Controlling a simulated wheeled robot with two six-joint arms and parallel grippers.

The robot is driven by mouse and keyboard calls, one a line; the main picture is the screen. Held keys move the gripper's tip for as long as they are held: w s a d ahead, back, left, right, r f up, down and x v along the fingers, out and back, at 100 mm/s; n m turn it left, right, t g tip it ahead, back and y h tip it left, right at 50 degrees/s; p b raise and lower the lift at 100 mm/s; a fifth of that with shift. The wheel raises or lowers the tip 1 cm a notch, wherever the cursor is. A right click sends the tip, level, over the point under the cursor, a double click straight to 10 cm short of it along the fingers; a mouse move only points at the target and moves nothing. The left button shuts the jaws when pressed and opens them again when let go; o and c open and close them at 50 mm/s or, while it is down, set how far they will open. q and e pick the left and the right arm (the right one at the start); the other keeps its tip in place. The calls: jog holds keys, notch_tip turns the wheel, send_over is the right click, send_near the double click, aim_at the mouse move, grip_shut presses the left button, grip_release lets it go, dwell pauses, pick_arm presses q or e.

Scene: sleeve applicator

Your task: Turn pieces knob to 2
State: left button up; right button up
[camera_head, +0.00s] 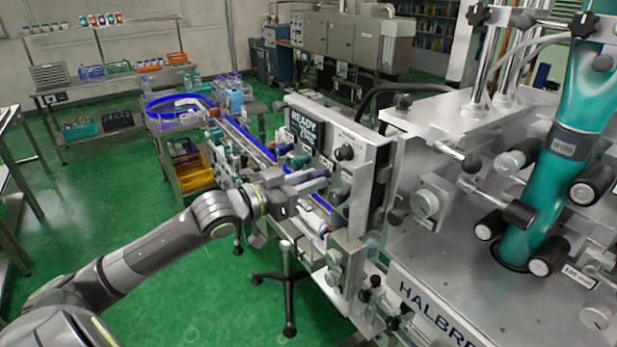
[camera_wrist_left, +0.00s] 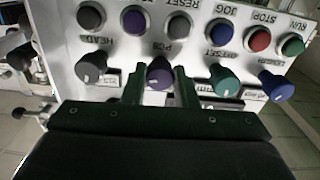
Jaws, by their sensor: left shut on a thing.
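The pieces knob (camera_wrist_left: 159,72) is purple with a pale pointer mark, under a label that appears to read PCS, upside down in the left wrist view. My left gripper (camera_wrist_left: 160,82) has one finger on each side of this knob and is shut on it. In the head view my left gripper (camera_head: 318,184) reaches the control panel (camera_head: 348,138) from the left. The fingers and the machine hide most of the knobs there. The knob's number scale is not readable. My right gripper is not in view.
A grey knob (camera_wrist_left: 91,68) sits beside the pieces knob, with green (camera_wrist_left: 223,80) and blue (camera_wrist_left: 275,85) knobs on the other side. A row of buttons, including red (camera_wrist_left: 258,39), runs close by. A display (camera_head: 305,132) reads READY. The sleeve machine (camera_head: 440,280) fills the right.

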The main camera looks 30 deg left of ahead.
pick_arm(q)
jog(key=shift+n, duration=2.2)
jog(key=o, duration=1)
